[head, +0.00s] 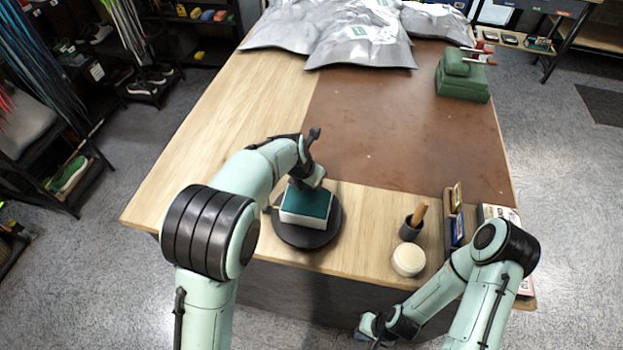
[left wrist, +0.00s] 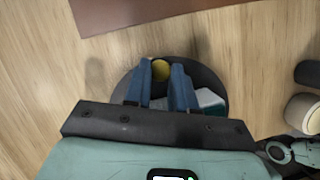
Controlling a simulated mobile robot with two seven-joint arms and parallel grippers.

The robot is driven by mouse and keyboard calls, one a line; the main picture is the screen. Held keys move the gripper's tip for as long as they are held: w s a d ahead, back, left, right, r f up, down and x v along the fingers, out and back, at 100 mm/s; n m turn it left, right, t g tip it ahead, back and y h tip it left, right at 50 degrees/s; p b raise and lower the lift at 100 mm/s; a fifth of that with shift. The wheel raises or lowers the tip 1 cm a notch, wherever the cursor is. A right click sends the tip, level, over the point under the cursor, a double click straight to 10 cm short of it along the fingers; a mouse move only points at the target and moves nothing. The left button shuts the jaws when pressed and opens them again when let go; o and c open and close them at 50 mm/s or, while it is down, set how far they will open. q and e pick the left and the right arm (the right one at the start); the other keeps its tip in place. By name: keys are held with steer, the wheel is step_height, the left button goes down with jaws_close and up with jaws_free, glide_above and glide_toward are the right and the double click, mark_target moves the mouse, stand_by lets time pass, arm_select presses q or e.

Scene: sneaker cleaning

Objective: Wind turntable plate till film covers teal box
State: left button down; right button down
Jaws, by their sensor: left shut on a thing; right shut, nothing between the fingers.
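A box with a teal top and white sides (head: 305,203) sits on a dark round turntable plate (head: 292,239) near the table's front edge. My left gripper (head: 316,178) is at the far side of the plate, behind the box. In the left wrist view its blue fingers (left wrist: 163,88) are around a yellow round thing (left wrist: 160,70) at the plate's far side. Part of the box (left wrist: 208,98) shows right of the fingers. I cannot make out any film on the box. My right gripper (head: 366,328) is low in front of the table, shut and empty.
Right of the plate stand a dark cup with a wooden handle (head: 411,226), a cream round jar (head: 408,259) and an upright holder (head: 455,222). A brown mat (head: 400,130) covers much of the table. Silver bags (head: 360,45) and a green block (head: 462,80) lie farther back.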

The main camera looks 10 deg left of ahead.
arm_select(q)
steer(key=c, duration=1.2)
jaws_free()
steer(key=shift+f, duration=0.1)
steer(key=shift+s+a+r, duration=0.1)
steer(key=shift+r, duration=0.45)
steer(key=v, duration=1.2)
steer(key=shift+s+r, duration=0.15)
